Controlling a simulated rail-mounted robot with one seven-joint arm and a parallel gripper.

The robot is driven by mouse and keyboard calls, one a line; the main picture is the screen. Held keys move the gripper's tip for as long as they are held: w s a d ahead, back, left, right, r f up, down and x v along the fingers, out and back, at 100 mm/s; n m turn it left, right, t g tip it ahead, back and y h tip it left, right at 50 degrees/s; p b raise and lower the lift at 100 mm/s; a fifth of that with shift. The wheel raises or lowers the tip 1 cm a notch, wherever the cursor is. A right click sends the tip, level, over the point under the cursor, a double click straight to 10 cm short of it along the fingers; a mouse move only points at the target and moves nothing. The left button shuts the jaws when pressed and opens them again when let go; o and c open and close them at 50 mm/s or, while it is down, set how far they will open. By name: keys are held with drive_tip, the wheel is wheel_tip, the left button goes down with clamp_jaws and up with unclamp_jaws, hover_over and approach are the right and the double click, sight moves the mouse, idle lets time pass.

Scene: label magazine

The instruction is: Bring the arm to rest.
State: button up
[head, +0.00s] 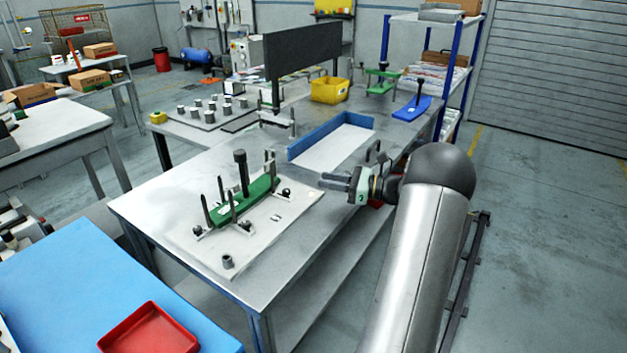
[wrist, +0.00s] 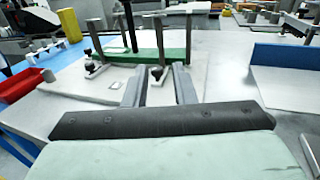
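My gripper (head: 338,182) is held out over the right side of the metal table (head: 165,208). In the wrist view its two fingers (wrist: 158,88) stand apart with nothing between them. Beyond them lies a light plate carrying a green magazine (head: 240,201) with dark upright posts, also in the wrist view (wrist: 150,58). The gripper is to the right of that fixture and looks apart from it. My arm comes in from the lower right of the head view.
A blue-walled tray (head: 318,138) lies behind the gripper on the table. A yellow bin (head: 330,90), a blue piece (head: 411,108) and a dark raised panel (head: 303,50) stand farther back. A red tray (head: 150,330) sits on the blue surface at front left. The floor at right looks clear.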

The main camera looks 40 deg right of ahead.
drive_tip(key=shift+s+d, duration=0.25)
drive_tip(key=shift+s, duration=0.05)
idle(0.4)
